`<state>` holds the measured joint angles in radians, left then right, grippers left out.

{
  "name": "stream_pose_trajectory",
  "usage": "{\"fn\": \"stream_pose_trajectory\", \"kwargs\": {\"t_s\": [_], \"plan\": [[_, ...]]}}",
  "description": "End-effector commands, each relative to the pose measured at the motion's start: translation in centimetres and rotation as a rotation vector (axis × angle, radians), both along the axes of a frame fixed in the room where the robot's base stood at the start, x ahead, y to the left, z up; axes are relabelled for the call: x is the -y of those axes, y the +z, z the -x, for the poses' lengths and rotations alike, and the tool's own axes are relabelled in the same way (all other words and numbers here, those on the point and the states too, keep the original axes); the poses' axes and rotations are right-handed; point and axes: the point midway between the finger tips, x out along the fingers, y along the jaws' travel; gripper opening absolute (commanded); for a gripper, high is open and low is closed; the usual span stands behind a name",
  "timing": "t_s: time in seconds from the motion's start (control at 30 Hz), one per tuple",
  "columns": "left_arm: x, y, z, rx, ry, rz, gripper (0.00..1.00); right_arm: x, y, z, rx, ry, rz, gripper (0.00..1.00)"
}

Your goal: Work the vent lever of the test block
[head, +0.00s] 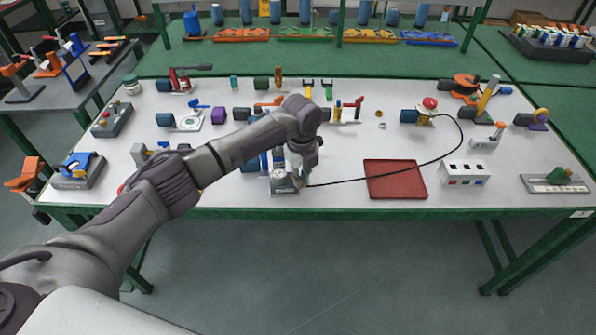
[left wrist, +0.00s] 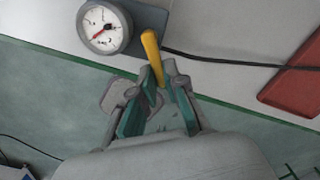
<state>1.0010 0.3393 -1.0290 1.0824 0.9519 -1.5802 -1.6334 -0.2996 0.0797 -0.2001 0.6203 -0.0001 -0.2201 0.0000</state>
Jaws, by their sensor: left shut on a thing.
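The test block (head: 284,188) sits near the front edge of the white bench, with a round white gauge on it. In the left wrist view the gauge (left wrist: 104,27) has a red needle, beside the block's grey body (left wrist: 149,18). The vent lever (left wrist: 151,46) is yellow and sticks out from the block towards my left gripper (left wrist: 161,72). The gripper's fingers are shut on the lever's near end. In the head view my left gripper (head: 303,172) is at the block's right side and hides the lever. My right gripper is not in view.
A black hose (head: 370,178) runs from the block to a red-topped fitting (head: 429,104). A red mat (head: 395,180) and a white switch box (head: 463,173) lie to the right. Several small parts fill the bench behind. The bench's green front edge (head: 330,212) is close to the block.

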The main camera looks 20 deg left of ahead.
Motion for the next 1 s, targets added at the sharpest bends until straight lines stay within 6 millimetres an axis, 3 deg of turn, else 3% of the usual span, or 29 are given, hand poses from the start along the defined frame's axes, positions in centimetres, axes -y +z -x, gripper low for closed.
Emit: {"fn": "stream_pose_trajectory", "kwargs": {"t_s": [0.4, 1.0], "plan": [[0.8, 0.2, -1.3, -0.001, 0.396, 0.001, 0.0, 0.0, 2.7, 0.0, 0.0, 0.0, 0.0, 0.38], [0.7, 0.1, -3.1, 0.001, 0.895, -0.001, 0.0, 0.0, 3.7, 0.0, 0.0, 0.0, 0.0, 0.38]]}}
